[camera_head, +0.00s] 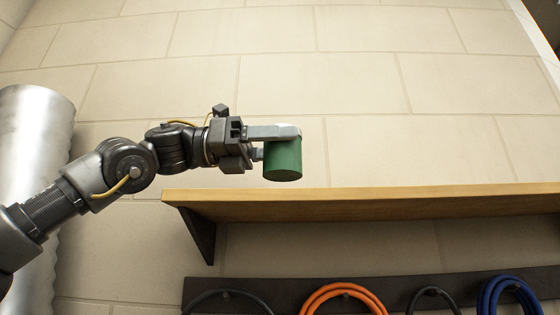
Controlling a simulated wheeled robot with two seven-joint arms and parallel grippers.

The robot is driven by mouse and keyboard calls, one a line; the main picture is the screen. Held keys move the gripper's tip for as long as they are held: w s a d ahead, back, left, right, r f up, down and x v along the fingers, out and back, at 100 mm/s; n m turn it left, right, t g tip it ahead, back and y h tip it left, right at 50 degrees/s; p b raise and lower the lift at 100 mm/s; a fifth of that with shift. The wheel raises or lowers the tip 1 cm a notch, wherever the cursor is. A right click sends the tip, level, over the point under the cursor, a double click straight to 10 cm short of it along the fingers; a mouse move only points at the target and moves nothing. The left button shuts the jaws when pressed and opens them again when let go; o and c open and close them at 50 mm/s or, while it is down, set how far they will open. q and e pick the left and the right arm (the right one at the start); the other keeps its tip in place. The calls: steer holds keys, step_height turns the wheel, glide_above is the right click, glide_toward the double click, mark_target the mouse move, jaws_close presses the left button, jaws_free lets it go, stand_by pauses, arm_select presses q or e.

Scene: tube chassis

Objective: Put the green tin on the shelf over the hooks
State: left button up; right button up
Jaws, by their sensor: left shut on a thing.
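The green tin (283,162) is held upright in my left gripper (275,142), whose fingers are shut on its upper part. The gripper reaches in from the left, and one light grey finger crosses the front of the tin's top. The wooden shelf (370,204) runs from the middle to the right edge of the view. The tin shows just above the shelf's line, near its left part, and a gap shows under the tin. The shelf's top surface is hidden from this low angle. My right gripper is out of view.
A dark bracket (202,236) supports the shelf's left end. Below it, a dark hook rail (395,290) carries an orange coil (345,290), a blue coil (510,290) and black cables. A silver ribbed duct (38,125) stands at far left. The space above the shelf looks clear.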

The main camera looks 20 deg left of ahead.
mark_target(278, 177)
arm_select(q)
steer(key=f, duration=0.1)
steer(key=f+p, duration=0.1)
steer(key=shift+a+f, duration=0.3)
steer(key=shift+f, duration=0.3)
steer(key=shift+d, duration=0.2)
steer(key=o, duration=0.7)
steer(key=shift+f, duration=0.15)
steer(key=o, duration=0.4)
steer(key=shift+a, duration=0.1)
